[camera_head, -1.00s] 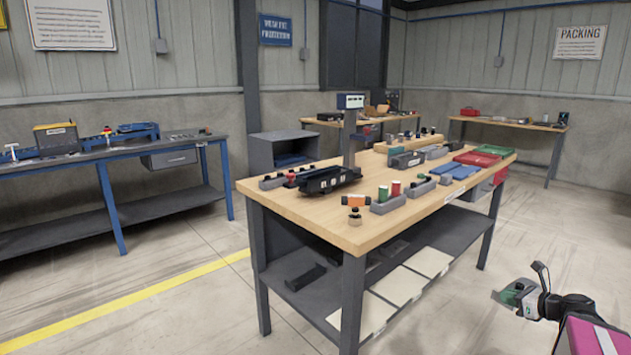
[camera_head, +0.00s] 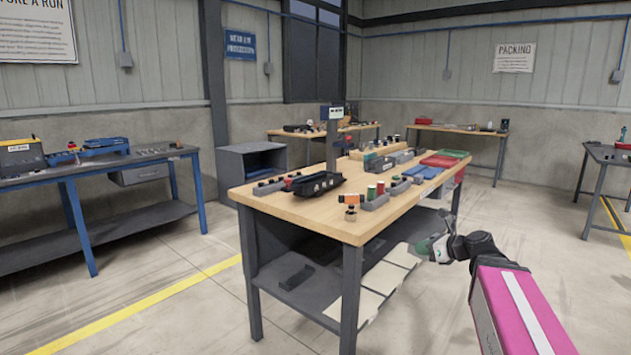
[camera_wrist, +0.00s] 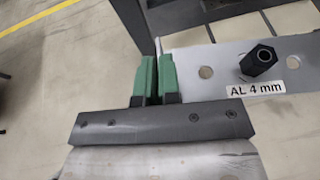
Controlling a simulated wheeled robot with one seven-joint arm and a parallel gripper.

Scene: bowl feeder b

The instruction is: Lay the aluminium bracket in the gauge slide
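The aluminium bracket (camera_wrist: 210,70) is a pale grey plate with round holes, a dark hex part on it and a label reading AL 4 mm. It fills the right of the wrist view, close to my green fingertips (camera_wrist: 155,78). The fingers are nearly together, with the bracket's left edge between them. In the head view my gripper (camera_head: 432,248) hangs in the air in front of the wooden bench; the bracket is hard to make out there. I cannot surely tell the gauge slide; a long dark fixture (camera_head: 318,184) stands on the bench's near left part.
The wooden bench (camera_head: 290,205) carries a dark post, green and red cylinders (camera_head: 376,189), grey holders, and blue, red and green trays. A lower shelf holds pale sheets (camera_head: 385,277). A blue-framed bench (camera_head: 110,166) stands left. Floor is open at right.

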